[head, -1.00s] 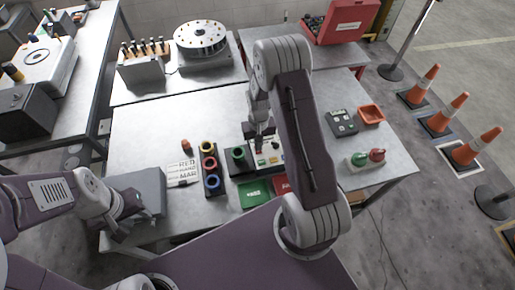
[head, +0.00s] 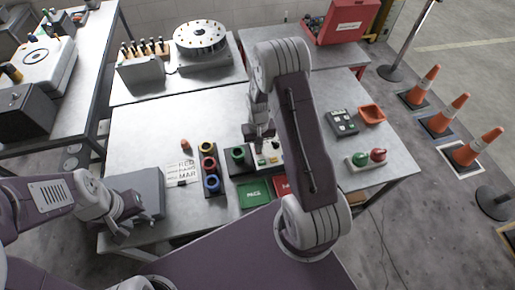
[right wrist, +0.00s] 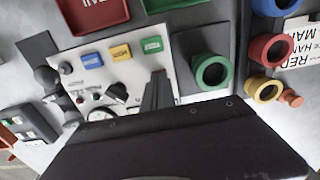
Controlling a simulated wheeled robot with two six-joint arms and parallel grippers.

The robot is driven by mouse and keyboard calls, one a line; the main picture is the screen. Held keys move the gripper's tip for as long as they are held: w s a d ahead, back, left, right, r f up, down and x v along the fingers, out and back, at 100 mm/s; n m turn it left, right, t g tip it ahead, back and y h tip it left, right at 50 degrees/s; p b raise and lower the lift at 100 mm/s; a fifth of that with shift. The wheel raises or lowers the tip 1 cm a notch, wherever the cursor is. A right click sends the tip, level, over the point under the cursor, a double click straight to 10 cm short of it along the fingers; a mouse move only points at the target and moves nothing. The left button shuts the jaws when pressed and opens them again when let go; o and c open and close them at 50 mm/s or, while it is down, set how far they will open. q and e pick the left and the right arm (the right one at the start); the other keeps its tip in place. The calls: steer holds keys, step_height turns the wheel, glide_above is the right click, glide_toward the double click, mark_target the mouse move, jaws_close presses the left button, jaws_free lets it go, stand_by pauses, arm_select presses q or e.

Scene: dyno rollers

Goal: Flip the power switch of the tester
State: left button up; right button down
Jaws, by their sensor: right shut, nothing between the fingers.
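The tester (head: 273,160) is a box with a pale panel near the middle of the table. In the right wrist view its panel (right wrist: 128,72) carries blue, yellow and green labels, a dark round knob and small buttons. I cannot tell which small part is the power switch. My right gripper (head: 260,143) is shut and empty, over the panel's far part. Its dark fingers (right wrist: 158,88) stand over the panel beside the dark knob in the wrist view; contact is unclear. My left gripper (head: 122,222) is low at the left, by a grey box, its fingers not clear.
A green ring cup (head: 238,153) is beside the tester, left of it a rack of coloured rings (head: 210,164). Green (head: 255,193) and red (head: 281,186) trays lie in front. Red and green lamps (head: 366,158) and an orange tray (head: 371,114) are at right.

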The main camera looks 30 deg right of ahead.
step_height(320, 180, up, 7)
steer(key=p, duration=0.6)
stand_by(0.4)
